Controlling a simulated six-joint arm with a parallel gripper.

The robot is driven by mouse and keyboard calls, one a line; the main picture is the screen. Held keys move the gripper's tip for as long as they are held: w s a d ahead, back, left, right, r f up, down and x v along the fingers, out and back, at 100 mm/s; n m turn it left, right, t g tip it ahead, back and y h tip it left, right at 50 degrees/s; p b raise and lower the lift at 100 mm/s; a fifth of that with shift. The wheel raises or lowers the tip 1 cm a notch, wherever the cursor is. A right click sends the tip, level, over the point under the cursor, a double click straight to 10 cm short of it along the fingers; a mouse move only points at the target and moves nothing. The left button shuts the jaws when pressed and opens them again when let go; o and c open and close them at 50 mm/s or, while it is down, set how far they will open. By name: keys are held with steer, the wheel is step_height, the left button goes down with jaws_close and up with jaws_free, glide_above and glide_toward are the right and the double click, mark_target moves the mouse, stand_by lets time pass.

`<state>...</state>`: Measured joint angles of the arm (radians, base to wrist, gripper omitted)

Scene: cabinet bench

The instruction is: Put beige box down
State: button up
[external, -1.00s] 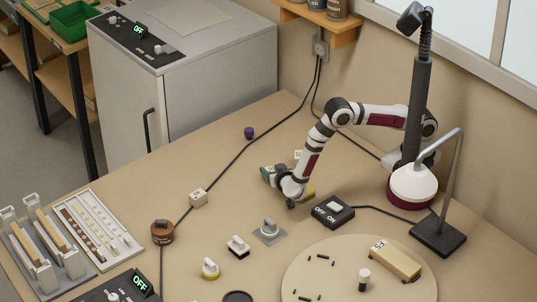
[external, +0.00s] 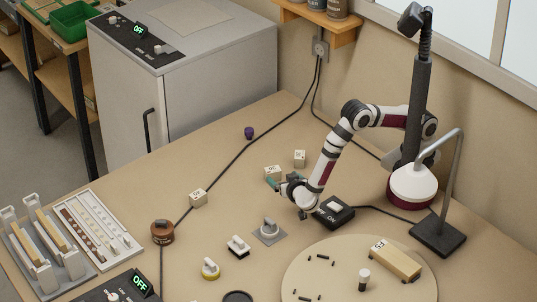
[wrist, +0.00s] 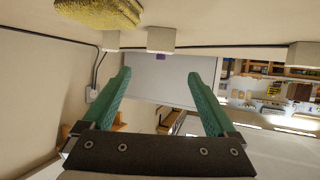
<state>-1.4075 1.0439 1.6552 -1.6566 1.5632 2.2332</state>
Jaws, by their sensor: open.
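Several small beige boxes with dark markings stand on the bench. One beige box (external: 272,173) is beside my gripper's teal fingertip in the external view; another (external: 299,158) stands behind it, and a third (external: 198,198) is farther left near the cable. My gripper (external: 279,181) is low over the bench, its two teal fingers spread in the wrist view (wrist: 159,73) with nothing between them. In that view, which looks upside down, a beige box (wrist: 161,40) lies ahead, beyond the fingertips and apart from them. Which box the task means, I cannot tell.
A yellow rough object (wrist: 97,12) is close by in the wrist view. A black ON/OFF switch box (external: 335,211) sits beside my arm, and a grey knob (external: 269,230) stands in front. A purple object (external: 249,133) is behind. Bench around the boxes is largely clear.

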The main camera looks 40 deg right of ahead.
steer(key=shift+s, duration=0.2)
steer(key=w+d+r+m+g+h, duration=0.15)
steer(key=d+r+g, duration=0.3)
steer(key=d, duration=0.45)
steer(key=w+d+r+m+g+h, duration=0.15)
steer(key=d+r+g, duration=0.3)
steer(key=d, duration=0.45)
steer(key=s+d+r+g, duration=0.3)
steer(key=d+r, duration=0.1)
steer(key=d, duration=0.4)
steer(key=s+d+r+n+y, duration=0.1)
steer(key=s+d+y, duration=0.1)
steer(key=s+y, duration=0.3)
steer(key=s+d+r+y, duration=0.2)
steer(key=s+y, duration=0.2)
steer(key=s, duration=0.4)
steer(key=shift+n+g+y, duration=0.3)
steer(key=shift+n+y, duration=0.1)
steer(key=shift+o, duration=0.6)
steer(key=shift+w+d, duration=0.1)
